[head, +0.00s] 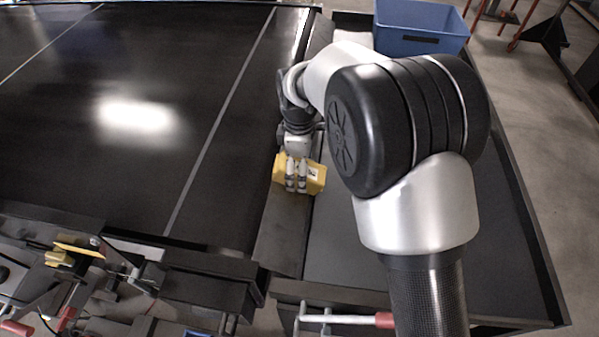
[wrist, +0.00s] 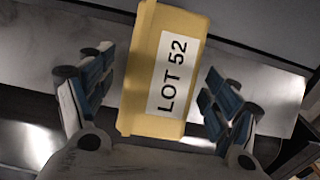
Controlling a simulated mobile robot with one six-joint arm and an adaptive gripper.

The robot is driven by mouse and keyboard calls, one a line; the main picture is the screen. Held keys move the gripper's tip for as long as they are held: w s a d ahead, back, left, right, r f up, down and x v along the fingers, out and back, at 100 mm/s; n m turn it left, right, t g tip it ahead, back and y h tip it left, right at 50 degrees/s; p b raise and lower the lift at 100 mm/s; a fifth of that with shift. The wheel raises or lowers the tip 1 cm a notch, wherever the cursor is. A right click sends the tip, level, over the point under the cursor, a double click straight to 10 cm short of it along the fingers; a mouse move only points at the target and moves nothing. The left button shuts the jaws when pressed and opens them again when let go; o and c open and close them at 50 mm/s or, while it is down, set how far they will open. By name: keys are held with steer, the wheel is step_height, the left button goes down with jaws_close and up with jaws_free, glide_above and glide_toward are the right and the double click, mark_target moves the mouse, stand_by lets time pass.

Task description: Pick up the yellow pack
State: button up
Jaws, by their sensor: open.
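The yellow pack (head: 316,176) sits on the dark ledge between the black belt and the grey tray, partly hidden by my gripper in the head view. In the wrist view the yellow pack (wrist: 187,30) stands upright in the picture with a white label reading "LOT 52". My gripper (head: 297,187) is over the pack. In the wrist view my gripper (wrist: 158,92) is open, with one blue-padded finger on each side of the pack. A gap shows on both sides, so the fingers look apart from it.
The wide black belt (head: 90,160) with pale lines lies to the left and is bare. A grey tray (head: 340,250) with raised edges lies on the right, with a blue bin (head: 415,45) at its far end. Clamps with red handles (head: 383,320) are along the front.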

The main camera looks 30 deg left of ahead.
steer(key=shift+f, duration=0.6)
steer(key=shift+c, duration=0.6)
steer(key=c, duration=1.4)
